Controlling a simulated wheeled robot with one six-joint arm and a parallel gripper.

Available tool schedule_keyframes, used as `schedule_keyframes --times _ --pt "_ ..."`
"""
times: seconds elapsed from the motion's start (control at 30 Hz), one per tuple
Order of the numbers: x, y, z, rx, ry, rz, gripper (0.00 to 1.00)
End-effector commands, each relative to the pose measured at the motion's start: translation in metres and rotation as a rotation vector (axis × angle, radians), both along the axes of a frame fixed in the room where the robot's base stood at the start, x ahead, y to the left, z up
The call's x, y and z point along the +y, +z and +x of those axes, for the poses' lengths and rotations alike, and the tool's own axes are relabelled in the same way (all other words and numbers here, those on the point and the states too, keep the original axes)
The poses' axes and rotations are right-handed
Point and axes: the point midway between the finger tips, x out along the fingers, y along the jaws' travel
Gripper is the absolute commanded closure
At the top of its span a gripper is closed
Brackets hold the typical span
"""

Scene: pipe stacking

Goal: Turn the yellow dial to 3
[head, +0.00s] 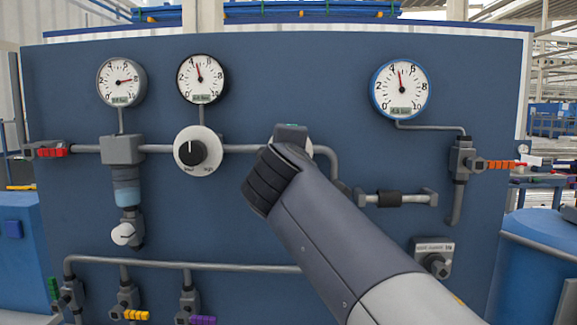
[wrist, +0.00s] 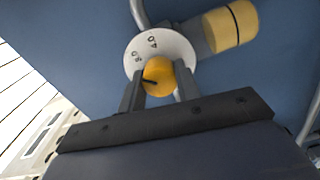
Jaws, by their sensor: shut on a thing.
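The yellow dial (wrist: 157,77) is a round knob on a white scale plate (wrist: 178,45) in the wrist view. A dark pointer line on the knob points to the lower left. One printed mark looks like 4.0; the other is too small to read surely. My gripper (wrist: 160,71) has a finger on each side of the knob and is shut on it. The lower part of the plate is hidden by the fingers and knob. In the head view my arm hides the dial and my fingers.
A yellow cylinder with a black band (wrist: 230,25) is beside the plate. In the head view the blue panel (head: 330,75) carries three round gauges, the right one (head: 401,89) blue-rimmed. A black knob on a white plate (head: 197,151) is left of my arm. Grey pipes and coloured-handled valves surround it.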

Motion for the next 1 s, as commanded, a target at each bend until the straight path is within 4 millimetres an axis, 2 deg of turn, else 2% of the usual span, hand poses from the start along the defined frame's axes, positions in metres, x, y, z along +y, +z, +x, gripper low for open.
schedule_keyframes --times 0.3,0.8,0.83,1.0 --pt "0.0001 -0.0020 0.0005 0.000 -0.002 0.108 0.91" --pt "-0.0001 -0.0014 0.0006 -0.001 -0.002 0.126 0.91" --pt "-0.0001 -0.0014 0.0006 -0.001 -0.002 0.126 0.68" --pt "-0.0001 -0.0010 0.0005 -0.002 -0.002 0.126 0.54"
